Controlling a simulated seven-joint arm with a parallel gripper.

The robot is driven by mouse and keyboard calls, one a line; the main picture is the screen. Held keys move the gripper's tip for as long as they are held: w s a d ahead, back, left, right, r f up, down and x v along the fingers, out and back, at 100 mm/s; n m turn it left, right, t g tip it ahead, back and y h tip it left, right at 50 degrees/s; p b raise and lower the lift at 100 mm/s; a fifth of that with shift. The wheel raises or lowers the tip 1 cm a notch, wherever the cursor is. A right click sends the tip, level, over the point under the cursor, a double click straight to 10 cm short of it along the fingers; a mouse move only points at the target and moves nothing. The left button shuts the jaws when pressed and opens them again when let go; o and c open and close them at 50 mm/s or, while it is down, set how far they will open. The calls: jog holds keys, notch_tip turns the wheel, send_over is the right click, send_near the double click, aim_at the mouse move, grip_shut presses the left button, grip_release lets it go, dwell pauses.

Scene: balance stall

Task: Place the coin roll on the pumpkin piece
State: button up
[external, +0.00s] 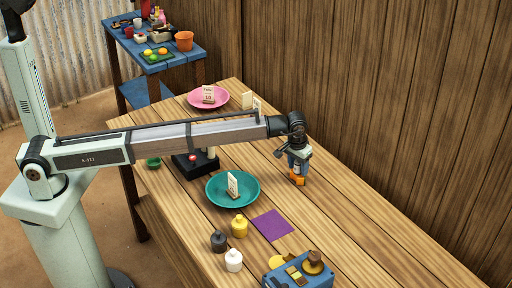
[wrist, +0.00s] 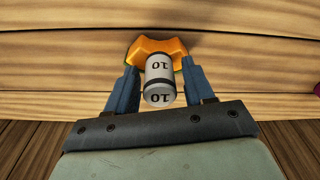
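The coin roll (wrist: 159,75) is a pale grey cylinder with dark bands and the number 10. It stands between the two fingers of my gripper (wrist: 161,78), with a narrow gap showing on each side, so the fingers look open around it. The orange pumpkin piece (wrist: 150,47) lies under the far end of the roll, on the wooden boards. In the external view my gripper (external: 298,162) points down over the pumpkin piece (external: 297,181) at the right of the table. The roll is mostly hidden there, and its exact contact with the piece is hard to see.
A teal plate (external: 213,199) with a card is left of my gripper, and a purple mat (external: 272,225) lies in front. Yellow (external: 239,228), dark (external: 218,242) and white (external: 233,262) weights and a blue box (external: 310,280) stand nearer. A pink plate (external: 194,101) is behind.

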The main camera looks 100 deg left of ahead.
aim_at(296, 163)
jog(key=r, duration=0.8)
jog(key=d+r, duration=0.1)
jog(key=r, duration=0.3)
jog(key=shift+s+d+r, duration=0.1)
jog(key=shift+s, duration=0.3)
